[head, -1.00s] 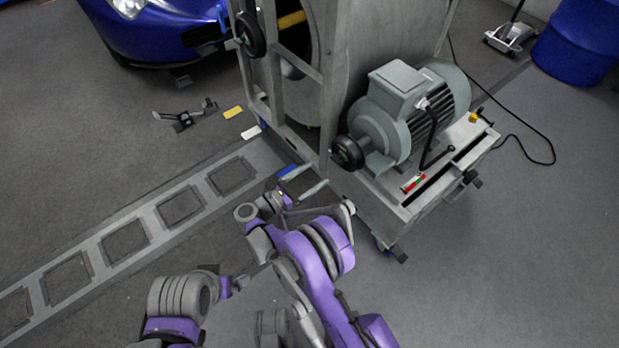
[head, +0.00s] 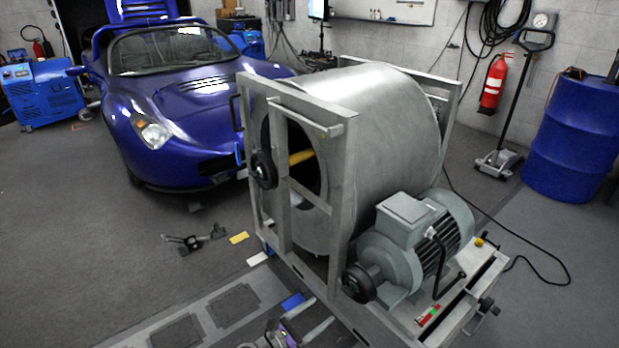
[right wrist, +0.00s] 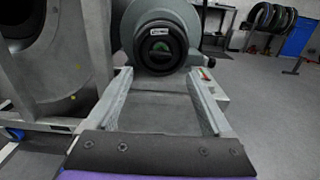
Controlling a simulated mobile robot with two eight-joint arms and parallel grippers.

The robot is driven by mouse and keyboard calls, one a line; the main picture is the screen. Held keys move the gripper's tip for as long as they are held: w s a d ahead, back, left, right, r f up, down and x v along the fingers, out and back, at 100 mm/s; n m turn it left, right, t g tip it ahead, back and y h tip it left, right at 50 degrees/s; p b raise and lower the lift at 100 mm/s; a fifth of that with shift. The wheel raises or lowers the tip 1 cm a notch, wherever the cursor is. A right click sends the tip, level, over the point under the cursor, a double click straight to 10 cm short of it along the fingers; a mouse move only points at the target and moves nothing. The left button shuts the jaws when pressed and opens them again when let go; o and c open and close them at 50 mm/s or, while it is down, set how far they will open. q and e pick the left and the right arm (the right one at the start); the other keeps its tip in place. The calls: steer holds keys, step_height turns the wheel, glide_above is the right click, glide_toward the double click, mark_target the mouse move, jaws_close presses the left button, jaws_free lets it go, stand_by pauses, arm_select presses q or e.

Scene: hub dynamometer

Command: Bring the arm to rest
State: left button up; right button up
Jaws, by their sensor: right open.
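My right gripper (head: 312,318) shows at the bottom edge of the head view, low in front of the hub dynamometer (head: 336,160). Its two pale fingers are apart, with nothing held between them. In the right wrist view the open fingers (right wrist: 160,76) point at the round black end of the grey motor (right wrist: 162,45), which is beyond the fingertips. The motor also shows in the head view (head: 405,240) on the dynamometer's base. Most of my right arm is below the head view. My left gripper is not in view.
A blue sports car (head: 190,90) stands behind and left of the dynamometer. A dark metal part (head: 194,239) and a yellow block (head: 239,237) lie on the floor. A black cable crosses the right floor.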

steer(key=w+r+n+t+y, duration=0.2)
steer(key=r+n+t+y, duration=0.15)
steer(key=r+n, duration=0.4)
steer(key=w+d+r+n+t+y, duration=0.1)
steer(key=w+r+n+t+y, duration=0.2)
steer(key=r+n, duration=0.4)
steer(key=w+r+n+t+y, duration=0.2)
steer(key=r+n+y, duration=0.35)
steer(key=r, duration=0.25)
steer(key=s+d+f+n+g+y, duration=0.1)
steer(key=s+d+f+n+g, duration=0.35)
steer(key=s+n, duration=0.7)
steer(key=s+d+f+n+g, duration=0.4)
steer(key=s+d+n+g, duration=0.15)
steer(key=s, duration=1.05)
steer(key=s+d+f+n+g+y, duration=0.1)
steer(key=s+d+f+n+g, duration=0.35)
steer(key=s+n, duration=0.7)
arm_select(q)
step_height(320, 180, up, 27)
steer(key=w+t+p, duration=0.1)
steer(key=p, duration=2.3)
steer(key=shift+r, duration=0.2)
arm_select(e)
step_height(320, 180, up, 28)
steer(key=m, duration=0.2)
steer(key=shift+a, duration=0.4)
